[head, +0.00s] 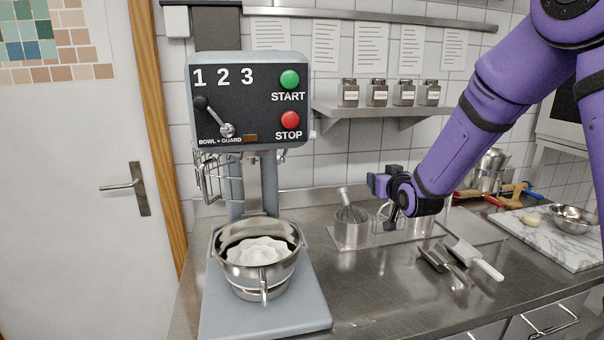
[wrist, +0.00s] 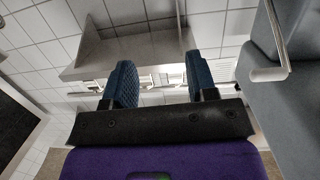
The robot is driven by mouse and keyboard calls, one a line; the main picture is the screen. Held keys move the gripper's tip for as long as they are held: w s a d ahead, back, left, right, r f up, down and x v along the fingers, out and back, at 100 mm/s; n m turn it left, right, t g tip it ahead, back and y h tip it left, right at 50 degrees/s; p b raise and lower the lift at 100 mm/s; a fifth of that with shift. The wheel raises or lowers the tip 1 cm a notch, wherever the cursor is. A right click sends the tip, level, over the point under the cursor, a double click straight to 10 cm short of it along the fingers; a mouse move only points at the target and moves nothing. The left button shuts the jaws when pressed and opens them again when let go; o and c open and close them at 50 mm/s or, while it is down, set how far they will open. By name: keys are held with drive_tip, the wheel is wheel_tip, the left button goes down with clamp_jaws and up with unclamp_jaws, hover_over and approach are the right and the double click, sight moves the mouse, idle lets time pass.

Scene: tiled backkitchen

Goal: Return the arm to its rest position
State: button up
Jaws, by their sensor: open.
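My purple arm (head: 468,130) reaches in from the upper right in the head view, bent at the elbow. My gripper (head: 379,190) is held in the air above the steel counter, over the metal tool holder (head: 372,240) and to the right of the mixer. In the wrist view my gripper (wrist: 160,82) shows two blue fingertips standing well apart. Nothing is held between them. Tiles and a steel shelf (wrist: 125,52) are behind the fingers.
The mixer (head: 250,100) stands left with a steel bowl (head: 257,255) of white contents. A whisk (head: 347,208) stands in a canister beside my gripper. Scoops (head: 475,260) lie on the counter (head: 385,295). A marble board (head: 555,242) lies right. A shelf (head: 375,108) with jars is behind.

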drive_tip(key=s+d+r+m+g+h, duration=0.1)
drive_tip(key=s+d+r+g, duration=0.2)
drive_tip(key=s, duration=0.7)
drive_tip(key=s+d+r+g+h, duration=0.15)
drive_tip(key=s+r, duration=0.25)
drive_tip(key=s, duration=0.5)
drive_tip(key=s+d+r+m+g, duration=0.1)
drive_tip(key=s+d+r+g, duration=0.2)
drive_tip(key=s, duration=0.7)
drive_tip(key=s+g, duration=0.3)
drive_tip(key=s, duration=1.1)
drive_tip(key=shift+s, duration=0.15)
drive_tip(key=shift+o, duration=0.5)
drive_tip(key=shift+d, duration=0.1)
